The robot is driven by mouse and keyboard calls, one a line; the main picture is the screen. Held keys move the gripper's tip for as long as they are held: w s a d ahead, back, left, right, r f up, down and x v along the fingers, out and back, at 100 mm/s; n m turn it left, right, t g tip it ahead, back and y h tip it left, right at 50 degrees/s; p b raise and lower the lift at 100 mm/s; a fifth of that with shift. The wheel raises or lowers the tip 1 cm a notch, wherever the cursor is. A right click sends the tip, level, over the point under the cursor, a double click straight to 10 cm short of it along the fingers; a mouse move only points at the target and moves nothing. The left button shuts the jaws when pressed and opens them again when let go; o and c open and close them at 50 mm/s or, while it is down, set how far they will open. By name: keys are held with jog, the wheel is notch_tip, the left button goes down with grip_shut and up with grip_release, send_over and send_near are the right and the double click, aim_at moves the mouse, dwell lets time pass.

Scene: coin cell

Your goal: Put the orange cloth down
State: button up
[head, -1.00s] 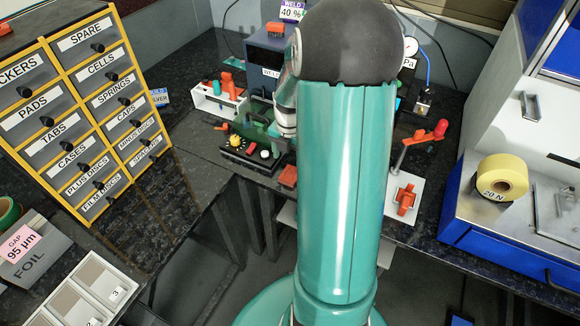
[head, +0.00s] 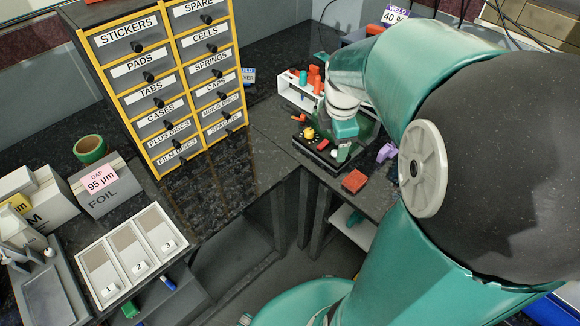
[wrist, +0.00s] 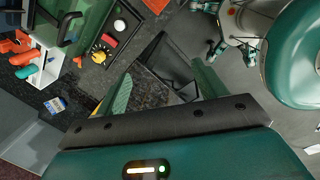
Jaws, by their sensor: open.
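A small orange-red block-like piece (head: 354,181) lies on the dark bench near its front edge in the head view. It may be the folded orange cloth; I cannot tell for sure. A similar orange piece (wrist: 156,5) is cut off by the top edge of the wrist view. My gripper (wrist: 165,82) is open in the wrist view, with nothing between its two green fingers. It is apart from the orange piece, over the bench edge and the dark gap. In the head view my wrist is above the black control box, and the fingertips cannot be made out.
A black control box (head: 322,148) with a yellow knob and a white rack (head: 298,92) stand beside the orange piece. A purple item (head: 387,152) is to its right. A yellow drawer cabinet (head: 170,80), foil box (head: 105,185) and numbered tray (head: 131,254) are left. Glossy bench before the cabinet is clear.

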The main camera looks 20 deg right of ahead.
jog(key=s+a+r+m+t, duration=0.1)
jog(key=s+a+r+m, duration=0.2)
jog(key=a+m, duration=0.2)
jog(key=s+a+r+m+t, duration=0.1)
jog(key=s+a+r+m, duration=0.2)
jog(key=s+a+m, duration=0.1)
jog(key=s+a+r+m+t+y, duration=0.1)
jog(key=s+a+r+m+t, duration=0.1)
jog(key=a+m, duration=0.4)
jog(key=shift+s+a+r, duration=0.45)
jog(key=shift+s+a, duration=0.3)
jog(key=shift+a, duration=0.3)
